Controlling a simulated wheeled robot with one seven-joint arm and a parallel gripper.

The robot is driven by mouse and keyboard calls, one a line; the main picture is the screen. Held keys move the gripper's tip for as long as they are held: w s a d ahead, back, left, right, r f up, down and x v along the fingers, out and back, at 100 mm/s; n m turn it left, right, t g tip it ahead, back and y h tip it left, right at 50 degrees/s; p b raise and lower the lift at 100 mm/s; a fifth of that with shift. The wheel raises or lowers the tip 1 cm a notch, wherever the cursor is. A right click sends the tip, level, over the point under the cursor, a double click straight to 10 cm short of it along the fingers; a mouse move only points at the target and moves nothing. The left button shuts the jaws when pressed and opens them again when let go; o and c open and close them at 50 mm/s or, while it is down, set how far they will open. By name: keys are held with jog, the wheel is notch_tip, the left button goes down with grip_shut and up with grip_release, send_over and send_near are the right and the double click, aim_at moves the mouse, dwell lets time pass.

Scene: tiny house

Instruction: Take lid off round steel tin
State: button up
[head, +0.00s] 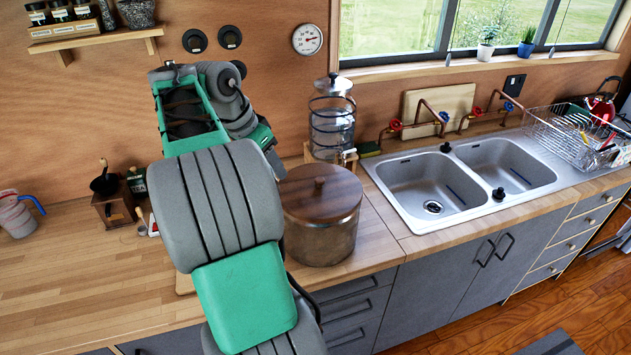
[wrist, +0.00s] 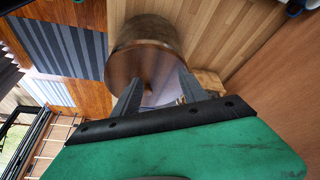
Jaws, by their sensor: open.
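The round steel tin (head: 318,240) stands on the wooden counter, left of the sink. Its dark wooden lid (head: 320,192) is on top, with a small round knob (head: 320,183) at the centre. In the head view my arm stands left of the tin and hides my gripper. In the wrist view my gripper (wrist: 158,76) is open, with its two fingers pointing toward the lid (wrist: 142,62). The tin's side (wrist: 146,28) shows beyond it. Nothing is seen held between the fingers. I cannot tell whether the fingers touch the lid.
A glass drink dispenser (head: 332,122) stands close behind the tin. The double sink (head: 470,178) and a wire dish rack (head: 575,135) are to the right. A coffee grinder (head: 113,208) and a measuring jug (head: 14,214) stand left. The left front counter is clear.

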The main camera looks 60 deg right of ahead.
aim_at(319, 179)
jog(key=s+d+f+m+b, duration=0.1)
jog(key=s+d+f+m, duration=0.1)
jog(key=d, duration=0.1)
jog(key=s+d+f+m+g+b, duration=0.1)
jog(key=s+d+f, duration=0.1)
jog(key=s, duration=0.1)
jog(key=s+d+f+m+y, duration=0.1)
jog(key=s+d+f+m, duration=0.1)
jog(key=s+d+f, duration=0.1)
jog(key=shift+s+d+m+b, duration=0.15)
jog(key=shift+d+m+b, duration=0.15)
jog(key=shift+d+b, duration=0.1)
jog(key=shift+c, duration=0.5)
grip_shut()
jog(key=shift+r, duration=0.1)
